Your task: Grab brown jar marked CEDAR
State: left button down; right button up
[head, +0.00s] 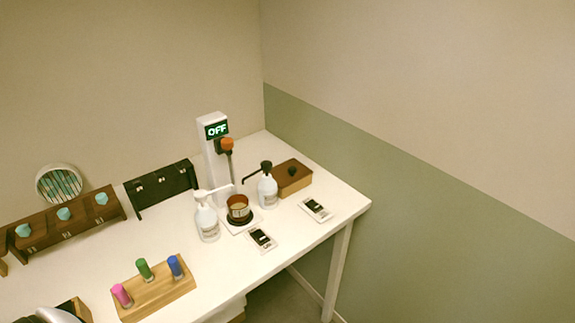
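No jar with a readable CEDAR mark shows in the head view. A small amber-brown glass vessel (238,213) stands on a dark round base on a white plate, between two pump bottles. I cannot read any name on it. A dark brown wooden rack (88,222) at the left holds several items with turquoise tops (64,214); their bodies and any labels are hidden or too small to tell. Neither of my grippers is in view.
The white table (215,268) has a black rack (163,189), a white post reading OFF (212,160), a white-topped pump bottle (207,222), a black-topped one (267,190), a wooden box (294,180), two cards (316,208), and a wooden block (155,293) with coloured vials. The right front corner is clear.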

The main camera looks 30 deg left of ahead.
aim_at(238, 205)
jog(key=u, duration=1.3)
jog(key=k+j+u, duration=0.1)
jog(key=j+u, duration=0.2)
jog(key=l, duration=0.05)
